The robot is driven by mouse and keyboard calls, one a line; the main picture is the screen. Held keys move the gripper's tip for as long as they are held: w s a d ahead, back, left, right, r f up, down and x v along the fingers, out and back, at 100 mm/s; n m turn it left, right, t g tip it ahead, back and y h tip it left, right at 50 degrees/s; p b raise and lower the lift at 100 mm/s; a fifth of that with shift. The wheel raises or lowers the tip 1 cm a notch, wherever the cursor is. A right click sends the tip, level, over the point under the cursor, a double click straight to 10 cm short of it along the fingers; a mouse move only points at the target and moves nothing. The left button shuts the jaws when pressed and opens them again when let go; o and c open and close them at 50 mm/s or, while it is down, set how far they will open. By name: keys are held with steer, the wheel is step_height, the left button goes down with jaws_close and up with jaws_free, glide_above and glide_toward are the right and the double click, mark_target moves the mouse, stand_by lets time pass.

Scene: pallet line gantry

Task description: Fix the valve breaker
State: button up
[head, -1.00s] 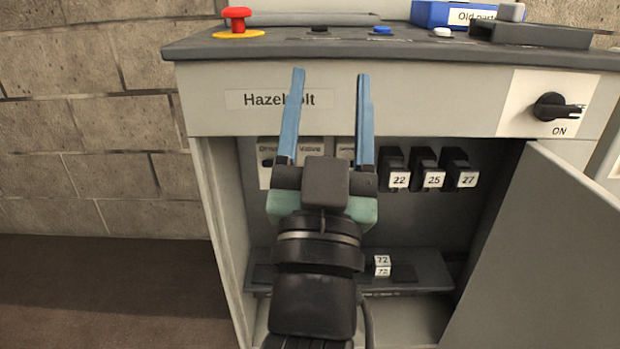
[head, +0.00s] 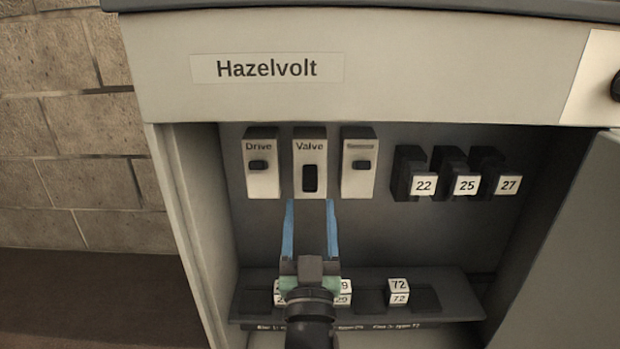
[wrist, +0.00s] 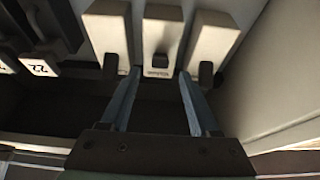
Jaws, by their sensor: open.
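The Valve breaker (head: 310,150) is the middle of a row of three light breakers in the open cabinet; it also shows in the wrist view (wrist: 162,28). Its dark toggle (head: 310,178) sits lower than the toggles on the Drive breaker (head: 261,185) and the right-hand breaker (head: 358,185), whose label is too small to read. My gripper (head: 310,203) is open and empty, its blue fingertips at the lower end of the Valve breaker. In the wrist view, the Valve breaker lies between the fingertips (wrist: 159,74); contact cannot be told.
Dark units numbered 22 (head: 424,186), 25 (head: 466,185) and 27 (head: 508,185) hang to the right. A low shelf (head: 455,300) carries a 72 block (head: 399,291) and other numbered blocks partly hidden by my gripper. The cabinet's left wall (head: 200,220) and open door (head: 575,255) bound the space.

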mark_target(310, 190)
steer(key=shift+b+x, duration=0.4)
steer(key=shift+x, duration=2.55)
jaws_close()
